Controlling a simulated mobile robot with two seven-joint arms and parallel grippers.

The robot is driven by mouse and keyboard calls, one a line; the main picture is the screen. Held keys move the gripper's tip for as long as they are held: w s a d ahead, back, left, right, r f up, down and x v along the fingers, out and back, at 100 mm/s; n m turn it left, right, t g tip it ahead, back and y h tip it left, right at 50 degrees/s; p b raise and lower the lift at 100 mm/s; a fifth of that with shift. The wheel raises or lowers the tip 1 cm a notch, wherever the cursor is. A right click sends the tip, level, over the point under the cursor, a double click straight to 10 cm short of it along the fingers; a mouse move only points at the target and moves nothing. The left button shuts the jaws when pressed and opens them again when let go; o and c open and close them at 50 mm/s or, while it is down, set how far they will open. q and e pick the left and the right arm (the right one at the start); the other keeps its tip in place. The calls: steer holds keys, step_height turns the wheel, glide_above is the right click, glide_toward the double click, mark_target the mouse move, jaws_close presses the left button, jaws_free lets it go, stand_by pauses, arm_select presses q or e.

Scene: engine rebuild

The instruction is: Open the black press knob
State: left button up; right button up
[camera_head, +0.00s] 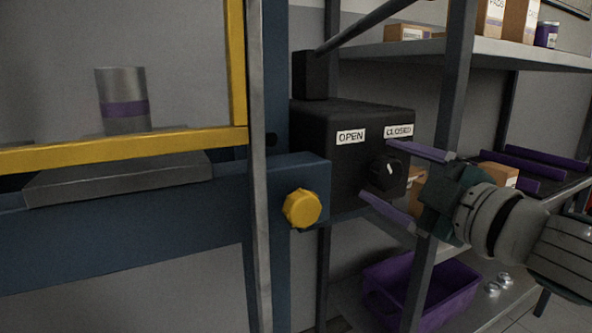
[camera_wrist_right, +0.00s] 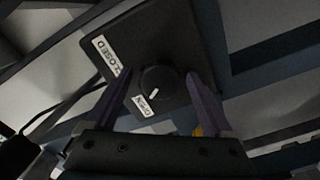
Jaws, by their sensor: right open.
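The black press knob (camera_head: 383,173) is a round dial on the front of a black box (camera_head: 345,180). White labels above it read OPEN (camera_head: 351,136) and CLOSED (camera_head: 399,131). My right gripper (camera_head: 378,170) is open, with one purple finger above the knob and one below. In the right wrist view the knob sits between the two fingertips (camera_wrist_right: 158,76), with gaps on both sides. My left gripper is not in view.
A yellow knob (camera_head: 302,208) sticks out of the blue press frame (camera_head: 140,237), left of the box. A yellow-framed guard (camera_head: 125,149) stands before a metal cylinder (camera_head: 123,98). A shelf post (camera_head: 440,150) is close to my right gripper. A purple bin (camera_head: 447,290) sits below.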

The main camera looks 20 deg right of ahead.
steer(key=s+p, duration=0.1)
steer(key=s, duration=0.9)
steer(key=shift+d, duration=0.4)
steer(key=shift+w, duration=0.1)
steer(key=s+r+m+g+h+p, duration=0.4)
steer(key=r+m+g+p, duration=0.3)
steer(key=p, duration=0.8)
steer(key=s+a+r+m+g+y+p, duration=0.35)
steer(key=s+a+r+g+p, duration=0.65)
steer(key=s+p, duration=0.45)
step_height(320, 180, up, 35)
steer(key=w+t+p, duration=0.1)
steer(key=t+p, duration=0.1)
steer(key=p, duration=3.4)
steer(key=shift+a+f+t+h, duration=0.15)
steer(key=shift+a+t+h, duration=0.15)
steer(key=shift+h, duration=0.15)
